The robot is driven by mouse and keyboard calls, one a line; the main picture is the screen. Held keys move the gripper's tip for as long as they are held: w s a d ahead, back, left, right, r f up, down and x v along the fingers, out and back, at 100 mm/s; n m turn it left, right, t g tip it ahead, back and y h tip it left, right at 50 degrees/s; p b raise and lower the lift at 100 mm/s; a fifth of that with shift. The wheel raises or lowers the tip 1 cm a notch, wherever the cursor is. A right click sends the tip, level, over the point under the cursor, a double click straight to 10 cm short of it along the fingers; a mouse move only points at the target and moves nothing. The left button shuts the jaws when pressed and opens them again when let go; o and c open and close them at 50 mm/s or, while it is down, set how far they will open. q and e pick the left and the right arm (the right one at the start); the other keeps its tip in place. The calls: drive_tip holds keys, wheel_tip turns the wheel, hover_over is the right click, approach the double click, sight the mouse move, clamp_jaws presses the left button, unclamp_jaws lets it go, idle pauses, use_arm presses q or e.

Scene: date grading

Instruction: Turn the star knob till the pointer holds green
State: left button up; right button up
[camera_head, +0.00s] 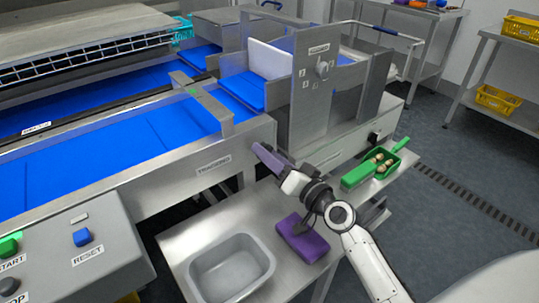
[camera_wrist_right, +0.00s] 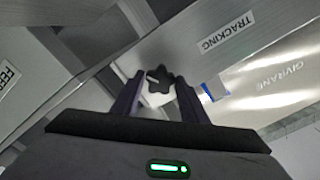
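The black star knob (camera_wrist_right: 159,86) shows in the right wrist view, below and left of the TRACKING label (camera_wrist_right: 226,34). A pale mark shows on its left lobe. My right gripper (camera_wrist_right: 158,97) is open, its two dark fingers on either side of the knob with gaps visible; I cannot tell how deep the knob sits between them. In the head view my right gripper (camera_head: 268,158) is at the conveyor's front side, right of the TRACKING label (camera_head: 213,164), and the knob is hidden. I cannot make out the pointer or a green zone. My left gripper is not in view.
Below my right arm, a steel table (camera_head: 185,243) holds a grey tub (camera_head: 232,268), a purple block (camera_head: 302,238) and a green scoop (camera_head: 358,174) with several dates. A control box (camera_head: 100,250) with START and RESET buttons stands at left. The blue belt (camera_head: 130,150) lies behind.

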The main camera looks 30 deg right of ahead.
drive_tip(key=c, duration=0.6)
drive_tip(key=m, duration=0.4)
drive_tip(key=shift+p, duration=0.3)
drive_tip(key=o, duration=1.1)
drive_tip(key=shift+c, duration=0.2)
drive_tip(key=shift+s, duration=0.1)
